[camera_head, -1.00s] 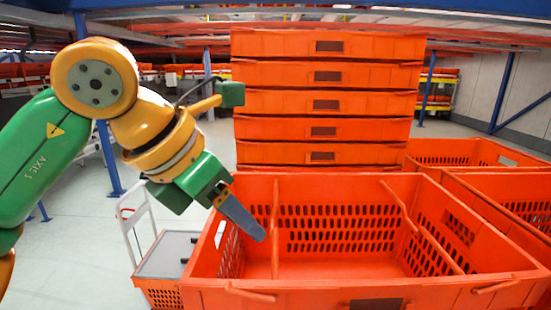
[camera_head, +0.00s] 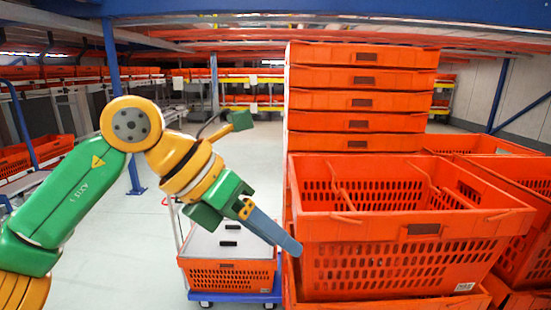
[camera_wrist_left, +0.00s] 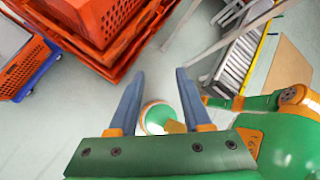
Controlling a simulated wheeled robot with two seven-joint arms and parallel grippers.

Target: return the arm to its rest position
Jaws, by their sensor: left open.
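My left arm comes in from the left in the head view, green and yellow. Its gripper (camera_head: 272,230) has blue-grey fingers that point down and right, beside the left side of the large orange tote (camera_head: 400,270). In the left wrist view the two fingers of this gripper (camera_wrist_left: 157,95) stand apart with nothing between them but floor and a part of my own body further off. The left gripper is open and empty. My right gripper is not in view.
A tall stack of orange totes (camera_head: 360,99) stands behind the large tote. A lidded orange crate (camera_head: 228,272) sits on a blue dolly (camera_head: 236,296) below my gripper. More totes (camera_head: 525,225) stand at the right. The floor at the left (camera_head: 120,260) is clear.

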